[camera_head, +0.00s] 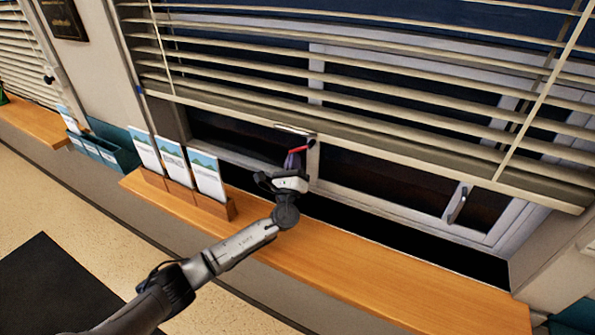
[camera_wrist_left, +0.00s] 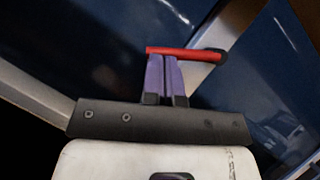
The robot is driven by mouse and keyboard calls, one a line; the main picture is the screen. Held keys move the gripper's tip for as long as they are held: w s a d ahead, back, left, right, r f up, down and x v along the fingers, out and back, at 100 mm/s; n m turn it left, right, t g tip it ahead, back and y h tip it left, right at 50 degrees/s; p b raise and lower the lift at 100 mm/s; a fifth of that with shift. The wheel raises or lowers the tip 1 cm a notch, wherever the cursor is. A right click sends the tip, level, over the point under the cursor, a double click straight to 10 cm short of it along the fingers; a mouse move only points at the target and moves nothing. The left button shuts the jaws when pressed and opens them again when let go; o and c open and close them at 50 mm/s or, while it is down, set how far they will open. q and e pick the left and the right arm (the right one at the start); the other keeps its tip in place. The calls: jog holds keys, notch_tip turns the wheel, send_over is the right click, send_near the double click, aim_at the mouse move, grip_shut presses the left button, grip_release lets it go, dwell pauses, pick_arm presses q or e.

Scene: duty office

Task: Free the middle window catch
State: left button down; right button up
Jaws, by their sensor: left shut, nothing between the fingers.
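The middle window catch has a red handle with a dark end (camera_head: 301,148), on the white window frame below the blind. The red handle (camera_wrist_left: 180,51) lies nearly level in the left wrist view, its black end to the right. My left gripper (camera_head: 293,160) is at this catch, its purple fingers shut together and empty. In the left wrist view, the fingertips (camera_wrist_left: 162,62) reach the handle's lower edge; I cannot tell whether they touch it. The catch's mount is partly hidden. My right gripper is not in view.
A slatted blind (camera_head: 400,155) hangs low over the window. A silver catch (camera_head: 457,204) is on the frame at right. A wooden sill (camera_head: 400,285) runs below, mostly clear at right. A leaflet holder (camera_head: 215,207) stands on it at left.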

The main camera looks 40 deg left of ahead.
pick_arm(q)
jog(key=m, duration=0.1)
jog(key=m+t+h+b, duration=0.1)
jog(key=a+m+t+h, duration=0.1)
jog(key=shift+s+r+m, duration=0.15)
jog(key=shift+r+m, duration=0.25)
dwell(0.4)
jog(key=s+d, duration=0.6)
jog(key=s, duration=0.5)
jog(key=shift+s+f, duration=0.25)
jog(key=shift+s, duration=0.05)
